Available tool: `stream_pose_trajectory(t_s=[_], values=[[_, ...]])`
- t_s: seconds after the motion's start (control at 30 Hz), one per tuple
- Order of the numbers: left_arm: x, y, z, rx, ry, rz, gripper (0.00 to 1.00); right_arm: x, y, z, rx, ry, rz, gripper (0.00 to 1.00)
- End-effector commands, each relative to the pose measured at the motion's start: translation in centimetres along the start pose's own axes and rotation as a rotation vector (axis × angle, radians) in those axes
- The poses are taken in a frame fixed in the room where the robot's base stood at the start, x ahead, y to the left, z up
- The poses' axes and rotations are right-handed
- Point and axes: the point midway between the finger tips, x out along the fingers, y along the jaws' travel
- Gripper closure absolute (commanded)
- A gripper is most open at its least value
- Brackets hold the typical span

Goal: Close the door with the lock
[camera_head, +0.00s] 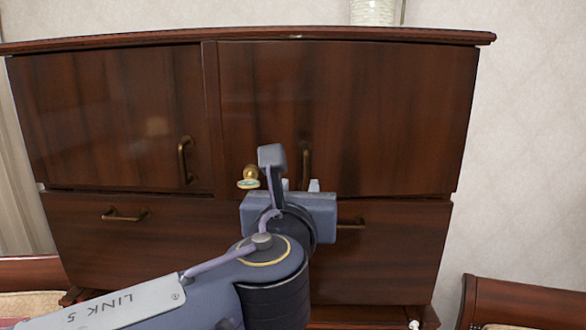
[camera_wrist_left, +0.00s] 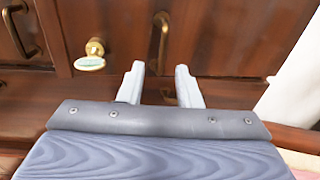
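A dark wooden cabinet fills the head view, with a left door (camera_head: 100,115) and a right door (camera_head: 375,110). A brass lock (camera_head: 250,172) with a pale oval piece below it sits near the right door's left edge. It also shows in the left wrist view (camera_wrist_left: 94,50). The right door's brass handle (camera_head: 306,168) is just right of the lock. Both doors look about flush with the front. My left gripper (camera_head: 300,185) is in front of the right door's lower part, open and empty, its fingers pointing toward the cabinet. My right gripper is out of view.
The left door has its own handle (camera_head: 184,160). Below are drawers with a left handle (camera_head: 124,215) and a right handle (camera_head: 350,224). A pale vase (camera_head: 373,12) stands on top. A wooden-framed seat (camera_head: 520,300) stands at lower right.

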Motion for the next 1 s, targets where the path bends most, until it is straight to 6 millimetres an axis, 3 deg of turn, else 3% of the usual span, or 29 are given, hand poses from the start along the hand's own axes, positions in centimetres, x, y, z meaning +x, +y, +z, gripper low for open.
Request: stream_pose_trajectory(t_s=[0.17, 0.53, 0.9, 1.0], values=[[1.4, -0.6, 0.7, 0.038, -0.020, -0.007, 0.69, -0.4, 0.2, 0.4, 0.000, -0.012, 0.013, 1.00], [6.9, -0.6, 0.7, 0.034, -0.017, -0.006, 0.69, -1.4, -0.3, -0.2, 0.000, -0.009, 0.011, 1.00], [7.7, -0.6, 0.6, 0.032, -0.018, -0.008, 0.69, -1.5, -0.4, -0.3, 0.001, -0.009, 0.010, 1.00], [7.7, -0.6, 0.6, 0.032, -0.018, -0.007, 0.80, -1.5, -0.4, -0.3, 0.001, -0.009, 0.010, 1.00]])
